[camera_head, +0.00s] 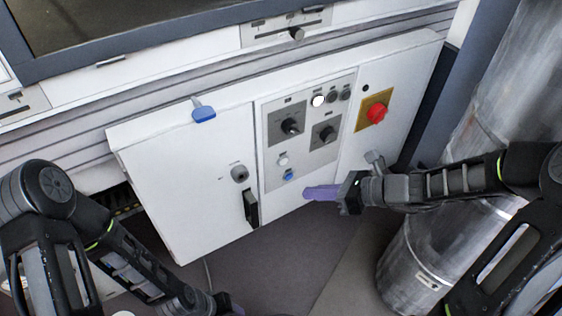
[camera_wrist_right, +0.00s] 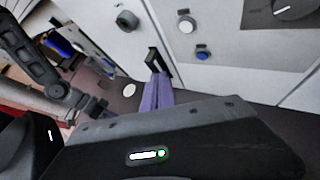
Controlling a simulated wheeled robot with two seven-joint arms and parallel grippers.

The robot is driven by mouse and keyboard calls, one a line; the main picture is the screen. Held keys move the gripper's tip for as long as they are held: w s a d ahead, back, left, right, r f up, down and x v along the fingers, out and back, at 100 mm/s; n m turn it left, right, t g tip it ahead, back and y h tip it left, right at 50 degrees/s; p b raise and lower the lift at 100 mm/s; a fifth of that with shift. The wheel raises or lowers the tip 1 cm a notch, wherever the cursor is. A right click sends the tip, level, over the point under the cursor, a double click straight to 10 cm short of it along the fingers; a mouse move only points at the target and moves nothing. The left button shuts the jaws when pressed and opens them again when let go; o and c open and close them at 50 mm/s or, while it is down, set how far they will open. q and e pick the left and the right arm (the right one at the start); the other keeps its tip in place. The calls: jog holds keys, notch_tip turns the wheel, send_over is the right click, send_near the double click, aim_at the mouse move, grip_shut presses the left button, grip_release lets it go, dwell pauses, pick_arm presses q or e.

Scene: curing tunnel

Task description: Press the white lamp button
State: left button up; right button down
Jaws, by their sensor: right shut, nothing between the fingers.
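A white button (camera_head: 283,159) sits on the grey panel of the white cabinet, just above a blue button (camera_head: 289,175). In the right wrist view the white button (camera_wrist_right: 186,24) and the blue button (camera_wrist_right: 203,52) lie up and right of my fingers. Higher on the panel is a bright white round lamp (camera_head: 318,100), with two dark round ones beside it. My right gripper (camera_head: 308,192) is shut and empty, its purple fingers below and right of the blue button. They also show in the right wrist view (camera_wrist_right: 158,88). My left gripper (camera_head: 235,310) barely shows at the bottom edge.
Two dark rotary knobs (camera_head: 290,127) and a red switch on a yellow plate (camera_head: 377,113) are on the cabinet. A black handle (camera_head: 251,208) sticks out at left, below a round lock (camera_head: 239,174). A metal cylinder (camera_head: 425,262) stands at right.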

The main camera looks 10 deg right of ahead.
aim_at(283, 161)
jog(key=w+a, duration=0.3)
jog(key=w, duration=0.5)
jog(key=shift+b, duration=0.4)
dwell(1.7)
jog(key=shift+w+a+f, duration=0.1)
jog(key=shift+w+a, duration=0.05)
jog(key=shift+w, duration=0.2)
jog(key=shift+w+a+p, duration=0.15)
jog(key=shift+w+p, duration=0.2)
dwell(0.6)
jog(key=shift+s, duration=0.1)
jog(key=shift+s+d, duration=0.3)
jog(key=shift+s, duration=0.3)
